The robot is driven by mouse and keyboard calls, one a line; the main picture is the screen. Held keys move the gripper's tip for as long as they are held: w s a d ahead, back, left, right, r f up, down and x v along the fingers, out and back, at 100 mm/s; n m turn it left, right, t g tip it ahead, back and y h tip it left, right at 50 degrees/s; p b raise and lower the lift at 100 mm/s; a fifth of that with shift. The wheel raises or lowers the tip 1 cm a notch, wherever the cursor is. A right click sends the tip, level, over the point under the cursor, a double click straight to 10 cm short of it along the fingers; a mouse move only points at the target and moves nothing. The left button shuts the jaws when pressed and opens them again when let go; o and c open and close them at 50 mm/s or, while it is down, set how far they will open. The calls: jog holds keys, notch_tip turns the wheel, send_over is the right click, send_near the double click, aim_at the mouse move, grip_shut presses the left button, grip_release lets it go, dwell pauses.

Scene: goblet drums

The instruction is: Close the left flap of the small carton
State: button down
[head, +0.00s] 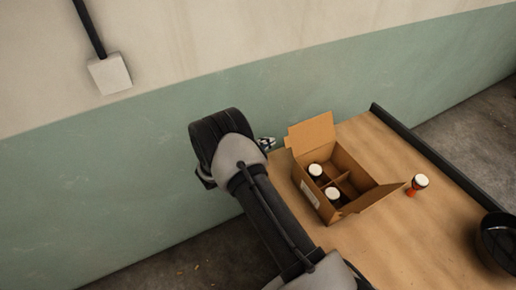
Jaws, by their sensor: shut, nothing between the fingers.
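The small carton (311,196) is an open brown box on the table, with a white label on its near left side. One flap (311,133) stands up and outward at its upper left end; I take it as the left flap. Another flap (370,199) sticks out at the lower right end. Two white-topped goblet drums (315,170) (332,193) sit in the carton between cardboard dividers. My gripper (270,142) is shut and empty, left of the upper flap and apparently apart from it. My wrist partly hides the gripper.
The wooden table (400,235) has a dark raised edge (420,140) at the far right. A red goblet drum with a white top (418,184) stands right of the carton. A black round pan or bowl (497,240) is at the right. A green and cream wall rises behind.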

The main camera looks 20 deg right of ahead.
jog(key=d, duration=0.1)
jog(key=s+d+r, duration=0.1)
jog(key=s+d, duration=0.1)
jog(key=shift+d+r, duration=0.2)
jog(key=shift+r, duration=0.1)
jog(key=shift+b, duration=0.45)
